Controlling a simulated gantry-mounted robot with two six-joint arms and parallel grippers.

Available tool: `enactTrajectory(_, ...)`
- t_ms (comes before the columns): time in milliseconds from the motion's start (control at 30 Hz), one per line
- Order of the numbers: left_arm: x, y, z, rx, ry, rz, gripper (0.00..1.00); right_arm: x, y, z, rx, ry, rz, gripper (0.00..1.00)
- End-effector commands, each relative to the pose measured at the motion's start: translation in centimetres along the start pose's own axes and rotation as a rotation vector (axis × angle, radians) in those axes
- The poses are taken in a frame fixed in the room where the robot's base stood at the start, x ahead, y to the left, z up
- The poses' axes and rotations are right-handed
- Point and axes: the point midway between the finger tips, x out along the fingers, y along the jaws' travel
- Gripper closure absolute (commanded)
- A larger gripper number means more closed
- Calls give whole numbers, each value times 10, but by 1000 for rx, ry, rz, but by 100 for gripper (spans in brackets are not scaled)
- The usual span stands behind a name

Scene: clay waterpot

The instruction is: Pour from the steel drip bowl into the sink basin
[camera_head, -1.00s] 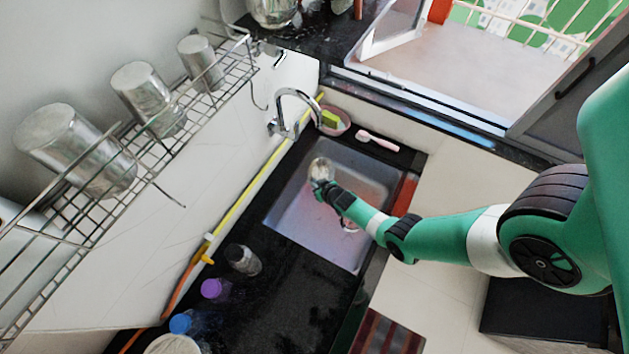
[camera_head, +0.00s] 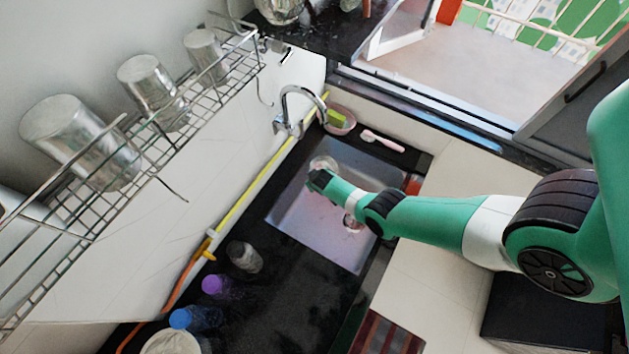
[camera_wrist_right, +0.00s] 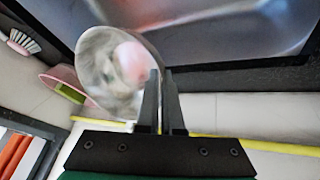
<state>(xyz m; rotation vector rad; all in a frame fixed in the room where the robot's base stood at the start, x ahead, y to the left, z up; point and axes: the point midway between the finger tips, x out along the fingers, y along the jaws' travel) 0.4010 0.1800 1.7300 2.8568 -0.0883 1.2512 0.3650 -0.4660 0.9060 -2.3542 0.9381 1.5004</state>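The sink basin (camera_head: 310,232) is a steel rectangle set in the black counter, with its drain (camera_head: 353,222) visible. My right gripper (camera_head: 318,180) is over the upper left part of the basin. In the right wrist view, my right gripper (camera_wrist_right: 161,98) has its fingers close together on the rim of the steel drip bowl (camera_wrist_right: 95,60). The bowl is held to the left of the fingers with its round opening visible and looks tilted. A blurred pinkish patch shows inside it; I cannot tell what it is. In the head view the bowl (camera_head: 322,162) is partly hidden by the gripper. My left gripper is out of view.
A curved faucet (camera_head: 288,112) stands at the basin's upper left. A pink dish with a sponge (camera_head: 338,118) and a brush (camera_head: 382,140) lie behind the basin. Bottles (camera_head: 215,285) stand on the counter at lower left. A wire rack (camera_head: 150,135) holds steel pots.

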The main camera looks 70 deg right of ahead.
Motion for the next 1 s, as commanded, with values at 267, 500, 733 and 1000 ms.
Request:
enactTrajectory(267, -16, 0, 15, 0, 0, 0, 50, 6, -3, -2, -50, -135, 45, 100)
enactTrajectory(500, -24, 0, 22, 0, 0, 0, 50, 10, -4, -1, -66, -175, 58, 100)
enactTrajectory(733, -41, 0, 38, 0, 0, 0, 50, 15, -5, 0, -105, -283, 93, 100)
enactTrajectory(1000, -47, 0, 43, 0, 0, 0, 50, 12, -4, 1, -124, -336, 111, 100)
